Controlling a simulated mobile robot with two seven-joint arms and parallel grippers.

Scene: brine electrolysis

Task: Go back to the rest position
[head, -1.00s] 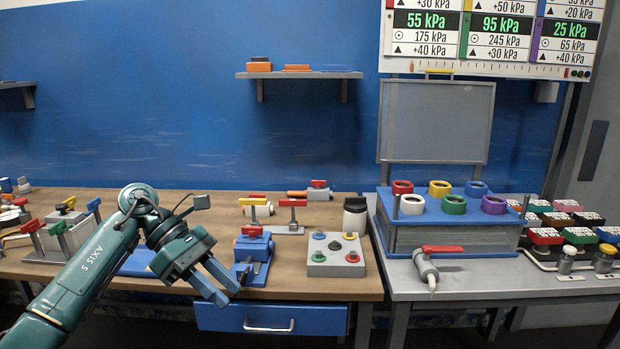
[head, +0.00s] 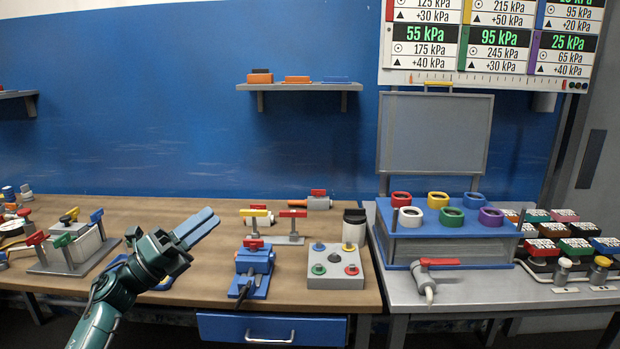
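My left gripper (head: 214,217) is in the head view at the left, over the front half of the wooden workbench (head: 185,300). It is raised, with its two blue-grey fingers pointing up and to the right. The fingers lie close together in this view, so I cannot tell whether there is a gap. I see nothing held between them. The gripper is left of the blue clamp device (head: 254,262) with a red handle and appears apart from it. My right gripper is not in view.
A grey box with coloured knobs (head: 335,281) and red and yellow valve stands are to the right. The blue unit with coloured rings (head: 446,247) stands on the grey table (head: 462,290).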

